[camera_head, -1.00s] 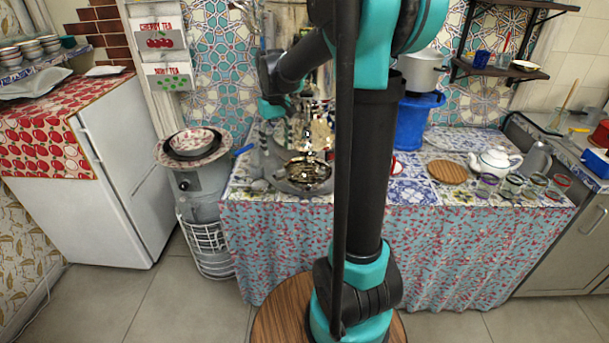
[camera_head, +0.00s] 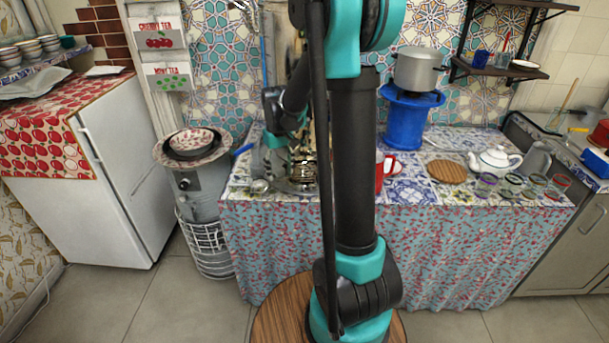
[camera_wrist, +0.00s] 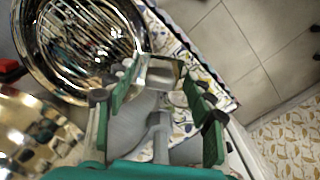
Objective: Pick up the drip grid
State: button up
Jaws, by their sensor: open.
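In the wrist view, a round, shiny metal dish with a slatted face (camera_wrist: 85,45), which looks like the drip grid, fills the upper left. My gripper (camera_wrist: 160,80) is open, its two green fingers spread, with the dish beyond and to the left of them. A grey metal piece shows between the fingers; I cannot tell what it is or whether anything touches. In the head view, my gripper (camera_head: 278,140) is low over the left part of the table, by the shiny metalware (camera_head: 303,172). My arm hides part of that metalware.
A blue stand (camera_head: 406,120) holds a pot (camera_head: 419,70). A brassy curved body (camera_wrist: 35,130) lies at lower left in the wrist view.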

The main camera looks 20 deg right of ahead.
grip_shut()
jog(key=shift+r, duration=0.1)
dwell(0.5)
